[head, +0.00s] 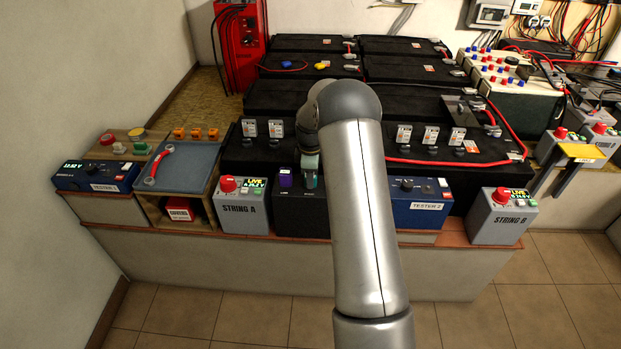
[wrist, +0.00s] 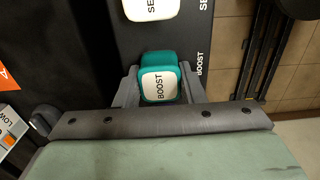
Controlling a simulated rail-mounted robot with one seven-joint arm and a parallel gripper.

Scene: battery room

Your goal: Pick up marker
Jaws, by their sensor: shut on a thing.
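I cannot tell whether the held marker touches the holder.
The STRING A box (head: 241,208) stands close left of the holder, and the TESTER 2 box (head: 421,202) stands to its right. Large black batteries (head: 260,150) rise behind. A blue-grey tray (head: 185,165) with a red wrench lies further left. My arm hides part of the bench.

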